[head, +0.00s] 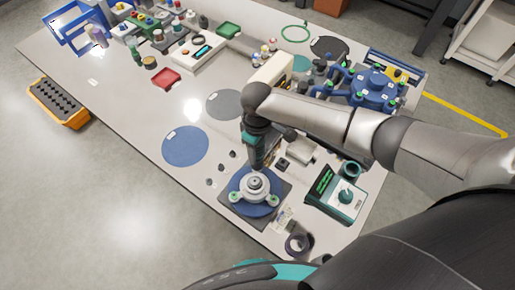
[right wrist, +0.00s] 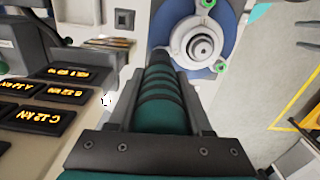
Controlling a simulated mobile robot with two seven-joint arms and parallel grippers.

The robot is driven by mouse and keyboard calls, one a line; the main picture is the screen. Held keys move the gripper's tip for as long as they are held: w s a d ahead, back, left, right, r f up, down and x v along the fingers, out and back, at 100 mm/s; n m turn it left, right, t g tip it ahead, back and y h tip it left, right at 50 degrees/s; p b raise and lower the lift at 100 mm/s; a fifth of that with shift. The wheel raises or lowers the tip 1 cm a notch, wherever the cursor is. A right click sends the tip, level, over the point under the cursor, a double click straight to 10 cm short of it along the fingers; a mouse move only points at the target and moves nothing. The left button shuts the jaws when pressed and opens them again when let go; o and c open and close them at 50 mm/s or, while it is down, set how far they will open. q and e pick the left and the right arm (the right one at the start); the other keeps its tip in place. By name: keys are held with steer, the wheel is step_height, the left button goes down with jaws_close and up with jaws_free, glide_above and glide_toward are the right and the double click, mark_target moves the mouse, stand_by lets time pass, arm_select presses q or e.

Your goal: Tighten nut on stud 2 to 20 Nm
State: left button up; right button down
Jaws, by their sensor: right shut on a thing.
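A round blue flange (head: 236,186) with a pale metal hub (head: 256,186) sits on a dark square plate near the table's front edge. Green-marked nuts or studs (head: 272,199) show around the hub; I cannot tell which is stud 2. In the right wrist view the flange (right wrist: 229,30) is at the top, with a green hex piece (right wrist: 221,66) on its rim. My right gripper (right wrist: 160,100) is shut on a teal ribbed tool handle (right wrist: 156,118) with a black end. In the head view the right gripper (head: 254,160) points down just behind the flange.
A teal meter (head: 338,196) stands right of the flange. A dark ring (head: 298,243) lies in front. Blue (head: 185,146) and grey (head: 224,104) discs lie left. Orange-lit displays (right wrist: 48,118) fill the left of the right wrist view. A blue manifold (head: 374,86) stands at the back right.

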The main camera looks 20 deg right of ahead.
steer(key=shift+f, duration=0.4)
stand_by(1.0)
step_height(320, 180, up, 5)
steer(key=p, duration=0.5)
steer(key=shift+p, duration=0.4)
